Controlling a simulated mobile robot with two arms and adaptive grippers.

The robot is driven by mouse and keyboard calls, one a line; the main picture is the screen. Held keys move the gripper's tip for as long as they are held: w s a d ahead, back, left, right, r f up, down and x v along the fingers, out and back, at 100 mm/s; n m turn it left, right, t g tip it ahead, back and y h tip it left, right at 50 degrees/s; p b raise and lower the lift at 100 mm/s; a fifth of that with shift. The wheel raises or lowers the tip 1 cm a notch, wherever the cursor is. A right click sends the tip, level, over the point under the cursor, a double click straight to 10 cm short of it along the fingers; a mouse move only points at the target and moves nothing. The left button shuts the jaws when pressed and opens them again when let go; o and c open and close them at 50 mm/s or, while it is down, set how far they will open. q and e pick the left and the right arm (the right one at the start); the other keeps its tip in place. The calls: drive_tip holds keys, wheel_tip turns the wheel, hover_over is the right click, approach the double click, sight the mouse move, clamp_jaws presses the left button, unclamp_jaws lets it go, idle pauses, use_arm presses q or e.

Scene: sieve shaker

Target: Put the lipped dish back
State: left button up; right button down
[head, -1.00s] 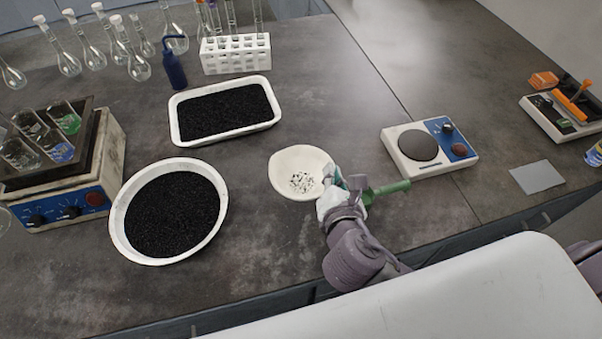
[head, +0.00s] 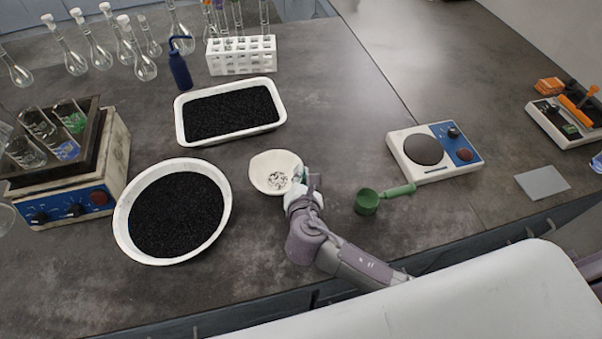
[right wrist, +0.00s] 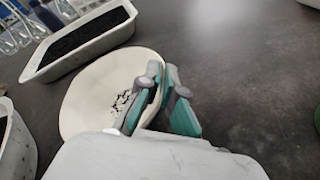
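The lipped dish is a small cream-white bowl (head: 262,178) with a scatter of black grains inside. It is right of the large round pan and below the rectangular tray. My right gripper (head: 301,178) is at its right rim. In the right wrist view the dish (right wrist: 85,97) lies between the teal fingertips (right wrist: 158,98), one inside the wall and one outside, pinching the rim. Whether the dish's underside touches the bench cannot be told. My left gripper is not in view.
A round white pan (head: 120,222) and a rectangular white tray (head: 181,125) hold black grains. A green scoop (head: 367,202) lies right of my gripper, before a hotplate scale (head: 435,152). A shaker with beakers (head: 70,207) stands left.

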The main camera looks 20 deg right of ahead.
drive_tip(key=c, duration=1.3)
unclamp_jaws()
drive_tip(key=shift+s+r, duration=0.1)
drive_tip(key=shift+s, duration=0.05)
drive_tip(key=v, duration=1.1)
drive_tip(key=shift+s+a+b, duration=0.15)
drive_tip(key=shift+s+b, duration=0.15)
drive_tip(key=shift+s, duration=0.1)
